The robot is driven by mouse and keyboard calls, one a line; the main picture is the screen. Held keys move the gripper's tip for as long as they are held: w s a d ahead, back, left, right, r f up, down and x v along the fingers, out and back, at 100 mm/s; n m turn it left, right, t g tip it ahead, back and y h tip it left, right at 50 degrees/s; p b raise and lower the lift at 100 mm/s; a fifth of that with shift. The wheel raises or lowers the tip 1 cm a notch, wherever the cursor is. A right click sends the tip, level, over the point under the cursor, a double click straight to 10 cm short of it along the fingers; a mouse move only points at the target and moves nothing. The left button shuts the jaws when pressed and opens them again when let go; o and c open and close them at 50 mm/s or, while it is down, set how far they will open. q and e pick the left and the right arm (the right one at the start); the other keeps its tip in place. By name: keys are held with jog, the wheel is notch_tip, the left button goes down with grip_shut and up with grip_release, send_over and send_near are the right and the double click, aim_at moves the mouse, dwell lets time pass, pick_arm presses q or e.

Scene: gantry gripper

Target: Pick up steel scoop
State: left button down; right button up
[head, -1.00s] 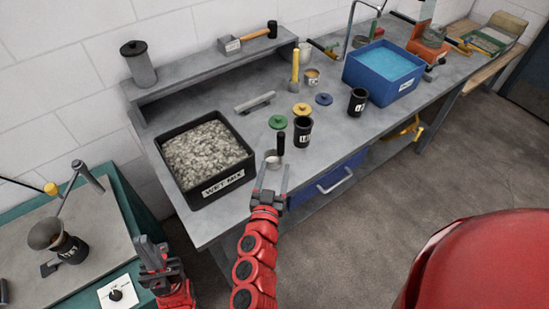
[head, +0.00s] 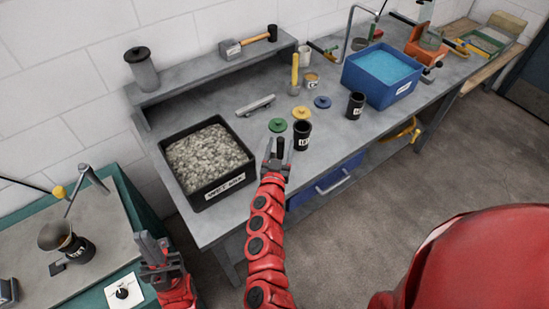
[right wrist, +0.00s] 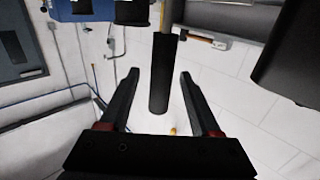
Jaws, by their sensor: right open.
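The steel scoop's black handle (head: 281,146) stands upright near the front edge of the grey bench, and my right gripper hides its steel bowl. My right gripper (head: 279,157) is open at the handle, with a finger on either side in the head view. In the right wrist view the dark handle (right wrist: 163,78) lies between the two spread fingers, with gaps on both sides. My left gripper (head: 151,246) is low at the left, away from the scoop, and its jaw opening is unclear.
A black cup (head: 301,136) stands close on the right, with green (head: 277,125) and yellow (head: 301,112) lids behind. A blue bin (head: 382,76) is further right. The bench (head: 225,110) has bare room behind the tub.

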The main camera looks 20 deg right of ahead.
grip_shut()
dwell(0.3)
